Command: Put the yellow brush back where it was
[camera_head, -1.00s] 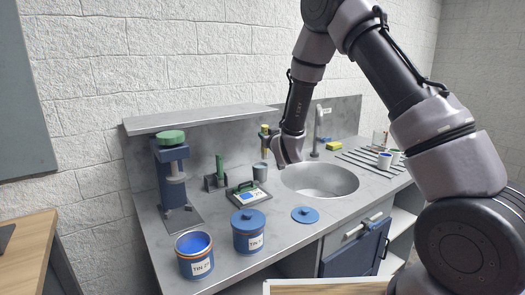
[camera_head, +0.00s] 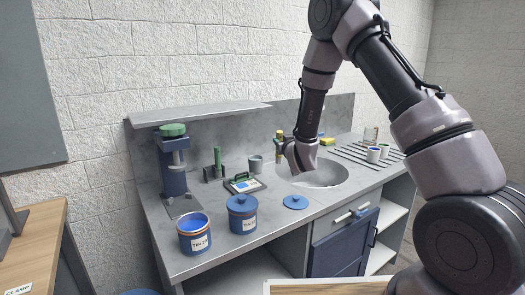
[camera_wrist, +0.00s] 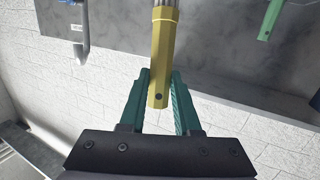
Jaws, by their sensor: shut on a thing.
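My gripper (camera_head: 282,146) hangs above the back of the counter, near the left edge of the sink, with its fingers pointing left. In the wrist view my gripper's green fingers (camera_wrist: 159,78) are shut on the handle of the yellow brush (camera_wrist: 160,50). A green-handled tool (camera_head: 217,158) stands in a dark holder farther left, and a green handle shows in the wrist view (camera_wrist: 270,20).
The sink (camera_head: 325,176) lies just right of my gripper. A blue tin (camera_head: 194,236), a lidded tin (camera_head: 242,215) and a loose blue lid (camera_head: 295,202) are in front. A press (camera_head: 173,170) stands left; a shelf (camera_head: 200,115) overhangs the back.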

